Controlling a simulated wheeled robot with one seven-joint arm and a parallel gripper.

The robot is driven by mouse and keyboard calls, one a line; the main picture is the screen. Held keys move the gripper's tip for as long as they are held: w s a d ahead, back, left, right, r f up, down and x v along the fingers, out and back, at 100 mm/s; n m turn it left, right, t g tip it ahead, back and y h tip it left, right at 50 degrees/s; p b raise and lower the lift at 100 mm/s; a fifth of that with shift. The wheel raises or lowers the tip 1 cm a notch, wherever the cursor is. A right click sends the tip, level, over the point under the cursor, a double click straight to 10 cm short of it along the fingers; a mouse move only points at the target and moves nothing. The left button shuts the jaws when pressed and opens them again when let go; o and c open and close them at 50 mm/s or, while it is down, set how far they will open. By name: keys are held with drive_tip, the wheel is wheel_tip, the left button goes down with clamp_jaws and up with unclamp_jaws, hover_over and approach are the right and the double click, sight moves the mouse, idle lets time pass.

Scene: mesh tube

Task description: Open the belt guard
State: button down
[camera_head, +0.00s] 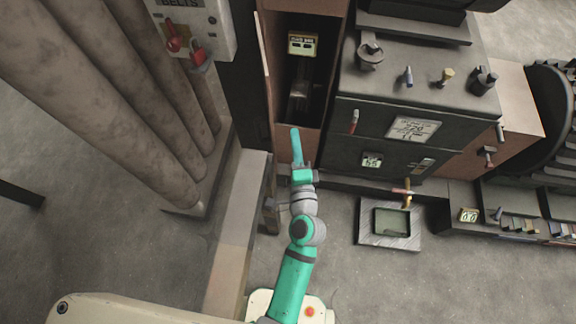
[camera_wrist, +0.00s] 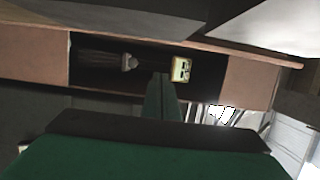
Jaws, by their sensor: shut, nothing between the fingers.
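The belt guard appears to be the brown housing (camera_head: 262,92) with a tall dark opening. A thin panel (camera_head: 264,45), seen nearly edge-on, stands along the opening's left side. It looks swung outward, though its hinge is not clear. In the wrist view the panel (camera_wrist: 215,45) runs along the top of the recess. Inside are a yellow-framed gauge (camera_head: 302,43) and a grey metal part (camera_head: 299,90); the gauge also shows in the wrist view (camera_wrist: 181,69). My gripper (camera_head: 296,135) is shut and empty at the opening's lower end. Contact with the housing cannot be told.
A dark machine (camera_head: 410,100) with knobs stands close on the right. A tray (camera_head: 391,222) lies on the floor, with bare floor in front of it.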

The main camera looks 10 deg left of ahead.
drive_tip(key=s, duration=0.9)
drive_tip(key=w+d+f+n+g+y, duration=0.2)
drive_tip(key=w+f+n+g+y, duration=0.2)
drive_tip(key=w+f+n+y, duration=0.25)
drive_tip(key=d+n+g+y, duration=0.3)
drive_tip(key=d+g+y, duration=0.2)
drive_tip(key=d, duration=0.4)
drive_tip(key=w+a, duration=0.3)
drive_tip(key=a, duration=1)
drive_tip(key=shift+a+r, duration=0.15)
drive_tip(key=shift+r, duration=0.05)
drive_tip(key=shift+s, duration=0.1)
